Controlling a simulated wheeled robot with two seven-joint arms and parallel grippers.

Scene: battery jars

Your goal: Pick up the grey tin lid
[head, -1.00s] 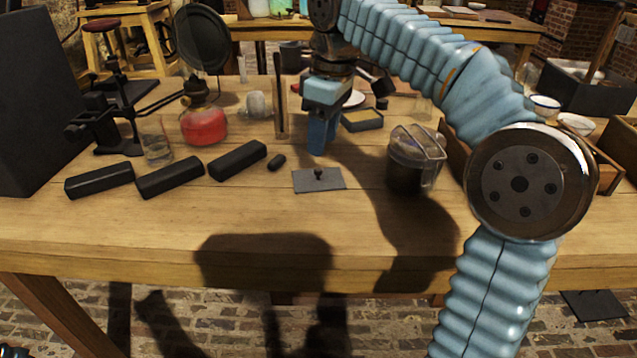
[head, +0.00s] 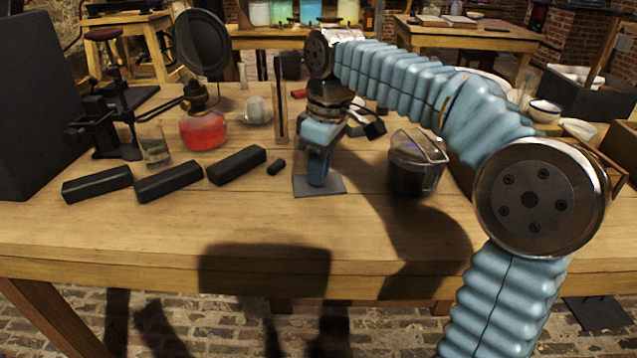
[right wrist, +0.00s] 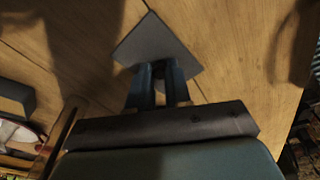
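The grey tin lid (head: 334,188) is a flat square plate lying on the wooden table. My right gripper (head: 317,184) points down over its middle, where the small dark knob is hidden in the head view. In the right wrist view the lid (right wrist: 155,40) lies just past the fingertips. The fingers (right wrist: 159,68) stand a little apart, with a dark gap between them near the knob; contact with the knob is not clear. My left gripper is not in view.
A dark jar with a clear top (head: 416,165) stands right of the lid. Black blocks (head: 170,181) and a small black piece (head: 276,166) lie to the left. A red flask (head: 203,130) and a glass beaker (head: 155,147) stand behind them. The table front is clear.

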